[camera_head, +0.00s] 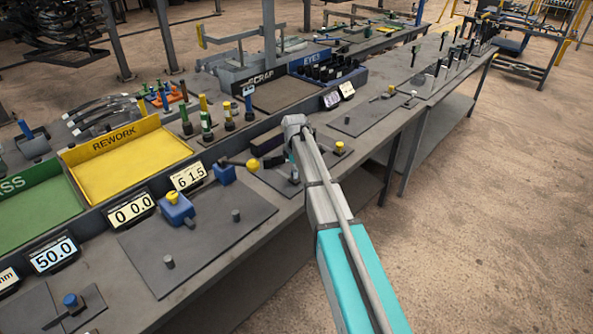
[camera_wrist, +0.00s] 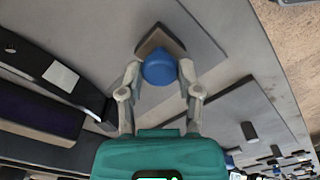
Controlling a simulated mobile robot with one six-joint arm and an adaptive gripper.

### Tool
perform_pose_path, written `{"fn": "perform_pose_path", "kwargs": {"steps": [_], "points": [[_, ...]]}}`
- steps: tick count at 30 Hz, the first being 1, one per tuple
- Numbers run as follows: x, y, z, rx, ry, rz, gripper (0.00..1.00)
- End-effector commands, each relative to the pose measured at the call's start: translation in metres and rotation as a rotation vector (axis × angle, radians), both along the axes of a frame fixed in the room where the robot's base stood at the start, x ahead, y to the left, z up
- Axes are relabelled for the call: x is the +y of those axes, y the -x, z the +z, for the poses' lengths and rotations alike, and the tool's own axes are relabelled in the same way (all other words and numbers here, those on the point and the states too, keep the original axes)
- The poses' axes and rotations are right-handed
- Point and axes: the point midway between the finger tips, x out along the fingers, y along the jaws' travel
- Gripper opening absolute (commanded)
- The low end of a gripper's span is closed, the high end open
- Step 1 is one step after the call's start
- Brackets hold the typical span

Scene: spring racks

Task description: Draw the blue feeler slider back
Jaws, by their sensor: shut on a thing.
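In the wrist view, the blue feeler slider shows as a round blue knob (camera_wrist: 160,68) above a brown-grey wedge-shaped block (camera_wrist: 159,40) on a flat grey plate (camera_wrist: 208,45). My gripper (camera_wrist: 160,76) has its two grey fingers closed on either side of the blue knob. In the head view, my arm hangs over a dark plate in the middle of the bench, and the gripped knob is mostly hidden there. A separate blue block with a yellow knob (camera_head: 178,207) stands on another plate to the left.
A dark purple block (camera_head: 266,142) lies just behind my gripper, and a yellow-topped post (camera_head: 340,147) stands to its right. A blue block (camera_head: 225,174) with a yellow-ended rod is to the left. The yellow REWORK tray (camera_head: 125,165) and several number displays line the back.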

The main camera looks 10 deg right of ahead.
Motion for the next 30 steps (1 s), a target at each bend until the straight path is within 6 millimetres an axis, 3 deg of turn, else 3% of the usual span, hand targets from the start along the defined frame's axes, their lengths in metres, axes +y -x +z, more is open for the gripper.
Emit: {"fn": "perform_pose_path", "kwargs": {"steps": [17, 18, 21, 23, 30], "points": [[-0.013, 0.015, 0.0, 0.001, 0.005, -0.002, 0.0], [-0.014, 0.015, 0.0, 0.001, 0.005, -0.002, 0.5], [-0.013, 0.015, 0.0, 0.001, 0.004, -0.002, 0.69], [-0.013, 0.015, 0.0, 0.0, 0.003, -0.002, 0.79], [-0.012, 0.014, 0.0, -0.001, 0.001, -0.001, 0.79]]}}
